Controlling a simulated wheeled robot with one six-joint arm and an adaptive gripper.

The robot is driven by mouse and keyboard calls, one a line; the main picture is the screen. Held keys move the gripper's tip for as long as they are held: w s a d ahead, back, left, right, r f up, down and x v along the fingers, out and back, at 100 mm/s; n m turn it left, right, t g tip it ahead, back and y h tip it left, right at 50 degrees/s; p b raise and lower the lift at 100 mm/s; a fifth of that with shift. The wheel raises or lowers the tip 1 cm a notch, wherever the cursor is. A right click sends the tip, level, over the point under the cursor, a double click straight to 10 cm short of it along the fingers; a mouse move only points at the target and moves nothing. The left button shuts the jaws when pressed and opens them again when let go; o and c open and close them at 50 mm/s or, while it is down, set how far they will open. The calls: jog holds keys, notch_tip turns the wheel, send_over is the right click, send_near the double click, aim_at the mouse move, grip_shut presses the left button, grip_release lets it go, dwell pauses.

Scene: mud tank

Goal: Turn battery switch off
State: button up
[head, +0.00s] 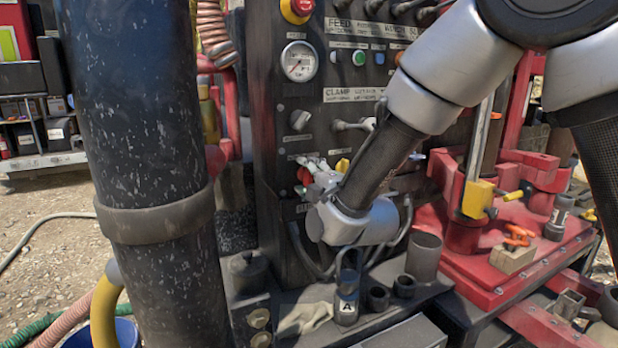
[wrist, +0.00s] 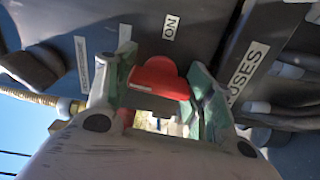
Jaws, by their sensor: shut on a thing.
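The battery switch is a red handle (wrist: 160,78) on the dark panel, seen in the wrist view just below an ON label (wrist: 171,26). My gripper (wrist: 158,85) has its fingers on either side of the red handle and is shut on it. In the head view my gripper (head: 318,178) reaches the lower left of the black control panel (head: 322,112). A bit of red (head: 304,176) shows at its fingertips there. Most of the switch is hidden by my gripper in that view.
A thick black pipe (head: 140,120) stands left of the panel. A red clamp machine (head: 500,250) stands to the right. A FUSES label (wrist: 248,73) lies beside the switch.

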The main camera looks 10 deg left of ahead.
jog(key=shift+n, duration=0.6)
jog(key=o, duration=1)
jog(key=shift+o, duration=0.2)
jog(key=shift+s, duration=0.15)
jog(key=v, duration=1.2)
